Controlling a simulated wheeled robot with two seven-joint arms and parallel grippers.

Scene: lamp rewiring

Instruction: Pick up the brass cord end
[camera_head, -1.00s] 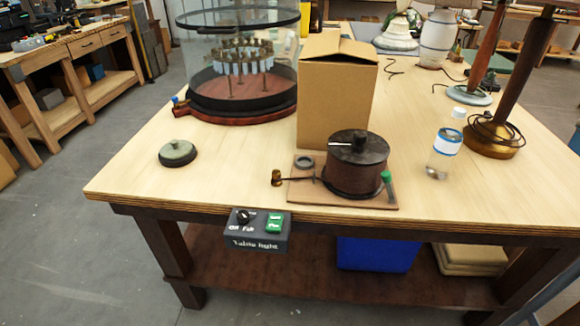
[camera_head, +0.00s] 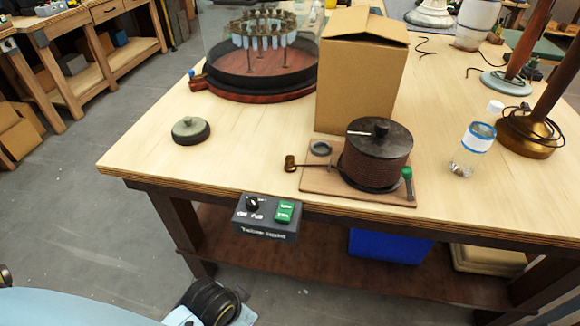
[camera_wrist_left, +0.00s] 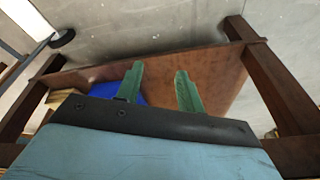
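The brass cord end (camera_head: 290,163) is a small brass piece on the wooden table, just left of the wooden base board (camera_head: 318,182). A dark cord runs from it to the dark spool (camera_head: 376,160) on the board. In the left wrist view my left gripper (camera_wrist_left: 160,88) shows two green fingers set apart with nothing between them. It faces the table's lower shelf (camera_wrist_left: 215,75), away from the cord end. In the head view part of my light blue arm shows at the lower left, but its fingers are not visible. My right gripper is in neither view.
A cardboard box (camera_head: 355,85) stands behind the spool. A clear bottle (camera_head: 472,150) and a lamp with a brass base (camera_head: 528,135) stand to the right. A green-topped disc (camera_head: 191,130) lies left. A control box (camera_head: 266,217) hangs on the front edge. The table between disc and cord end is clear.

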